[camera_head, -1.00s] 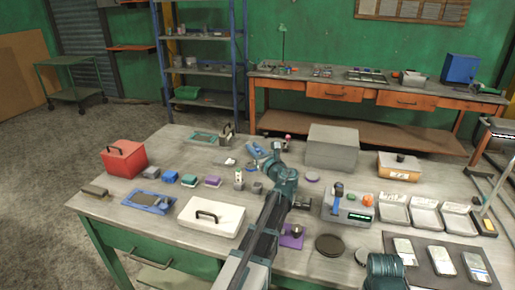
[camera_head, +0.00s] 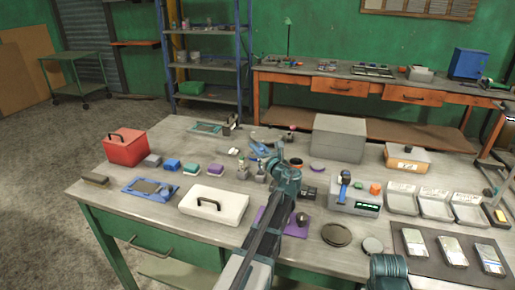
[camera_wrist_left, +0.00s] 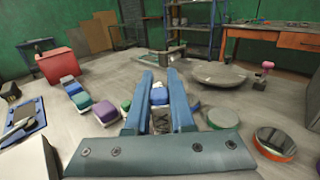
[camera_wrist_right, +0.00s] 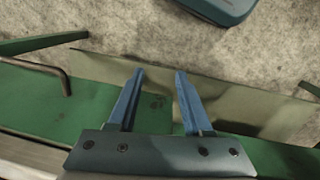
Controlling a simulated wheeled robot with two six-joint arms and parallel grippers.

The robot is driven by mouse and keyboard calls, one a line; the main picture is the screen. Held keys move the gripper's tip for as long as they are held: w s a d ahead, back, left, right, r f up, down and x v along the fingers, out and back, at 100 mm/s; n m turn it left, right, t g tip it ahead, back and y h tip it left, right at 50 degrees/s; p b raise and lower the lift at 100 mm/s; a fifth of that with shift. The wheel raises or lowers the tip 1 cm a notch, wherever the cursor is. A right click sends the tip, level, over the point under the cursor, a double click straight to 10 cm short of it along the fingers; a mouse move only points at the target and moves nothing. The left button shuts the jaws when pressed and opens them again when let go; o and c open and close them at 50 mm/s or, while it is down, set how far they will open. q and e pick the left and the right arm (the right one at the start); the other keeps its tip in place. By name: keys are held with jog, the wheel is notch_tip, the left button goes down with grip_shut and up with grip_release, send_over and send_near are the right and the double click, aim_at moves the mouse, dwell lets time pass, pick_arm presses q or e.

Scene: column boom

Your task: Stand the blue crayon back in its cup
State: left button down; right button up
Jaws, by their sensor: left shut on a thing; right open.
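My left gripper (camera_head: 260,152) reaches over the middle of the workbench (camera_head: 120,200). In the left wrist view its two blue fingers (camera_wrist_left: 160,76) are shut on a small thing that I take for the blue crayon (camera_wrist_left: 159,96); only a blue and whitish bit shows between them. Small grey holders (camera_head: 242,172) stand beside the gripper in the head view; I cannot tell which is the crayon's cup. A dark meshed thing (camera_wrist_left: 161,121) shows low between the fingers. My right gripper (camera_wrist_right: 155,80) is open and empty, beside the bench's green edge and above the floor.
A red box (camera_head: 126,147), a white lidded box (camera_head: 213,204) and several coloured blocks (camera_head: 190,169) stand left of my left arm. A grey box (camera_head: 339,139), a device (camera_head: 356,198) and white trays (camera_head: 436,208) stand to the right. A round dish (camera_wrist_left: 219,74) lies beyond the gripper.

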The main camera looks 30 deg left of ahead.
pick_arm(q)
jog(key=shift+f+b, duration=1.85)
jog(key=shift+f, duration=0.3)
jog(key=c, duration=0.7)
grip_release()
jog(key=v, duration=1.3)
jog(key=shift+s+d, duration=0.25)
jog(key=shift+d, duration=0.05)
